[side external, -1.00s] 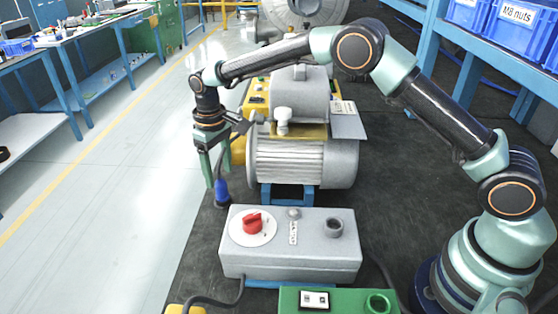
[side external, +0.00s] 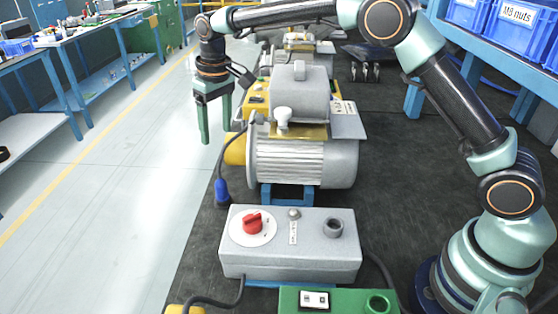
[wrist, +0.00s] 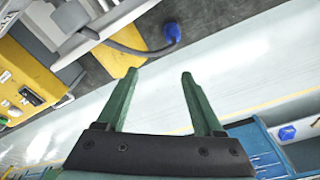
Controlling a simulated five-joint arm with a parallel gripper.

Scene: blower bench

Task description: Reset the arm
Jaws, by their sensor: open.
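My gripper (side external: 214,118) hangs with its green fingers pointing down, at the left edge of the bench mat, left of the grey blower motor (side external: 303,160). In the wrist view my gripper (wrist: 157,75) shows two green fingers spread apart with nothing between them. The blue plug (side external: 222,192) hangs on its cable below and to the right of my fingers, apart from them. The plug also shows in the wrist view (wrist: 172,33), beyond the fingertips.
A grey control box (side external: 290,243) with a red knob stands in front of the motor. A green switch box (side external: 335,301) is at the front edge. Blue bins (side external: 498,22) sit on a shelf at the right. The floor at the left is clear.

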